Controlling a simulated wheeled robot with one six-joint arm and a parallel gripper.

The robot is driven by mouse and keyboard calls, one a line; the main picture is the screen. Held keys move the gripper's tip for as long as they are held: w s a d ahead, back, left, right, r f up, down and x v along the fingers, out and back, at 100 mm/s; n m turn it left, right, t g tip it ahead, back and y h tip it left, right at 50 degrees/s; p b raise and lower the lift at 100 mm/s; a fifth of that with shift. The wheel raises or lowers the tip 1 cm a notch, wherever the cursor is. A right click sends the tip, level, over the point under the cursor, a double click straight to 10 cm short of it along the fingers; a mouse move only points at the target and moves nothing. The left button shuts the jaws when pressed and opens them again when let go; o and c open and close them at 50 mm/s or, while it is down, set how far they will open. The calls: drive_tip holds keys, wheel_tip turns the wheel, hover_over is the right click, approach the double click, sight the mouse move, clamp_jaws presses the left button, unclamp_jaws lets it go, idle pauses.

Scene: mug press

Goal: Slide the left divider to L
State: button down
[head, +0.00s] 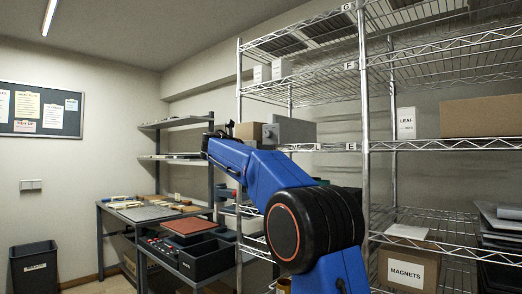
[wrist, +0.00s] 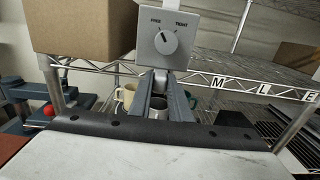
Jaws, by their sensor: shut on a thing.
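The divider is a grey plate (head: 292,129) at the left end of the shelf marked E in the head view. In the wrist view its front is a grey box with a dial (wrist: 167,42) marked FREE and TIGHT. The dial's pointer leans up and left, toward FREE. My gripper (wrist: 160,80) is shut on the divider's small front part just below the dial box. The L tag (wrist: 264,90) is on the shelf rail, to the right of the M tag (wrist: 218,82) and of the divider. The fingers cannot be made out in the head view.
A cardboard box (wrist: 93,27) stands just left of the divider. The shelf to the right is bare near the rail, up to a post by the E tag (wrist: 309,97). Mugs (wrist: 126,95) stand lower down behind my fingers. A MAGNETS box (head: 408,270) is on a lower shelf.

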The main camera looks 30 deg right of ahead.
drive_tip(key=s+d, duration=0.2)
drive_tip(key=s, duration=0.3)
drive_tip(key=s+d, duration=0.2)
drive_tip(key=s, duration=0.4)
drive_tip(key=s+d, duration=0.2)
drive_tip(key=s, duration=0.4)
drive_tip(key=shift+s+d+f, duration=0.1)
drive_tip(key=c, duration=1.6)
unclamp_jaws()
drive_tip(key=shift+s, duration=0.15)
drive_tip(key=shift+c, duration=0.2)
drive_tip(key=v, duration=1.7)
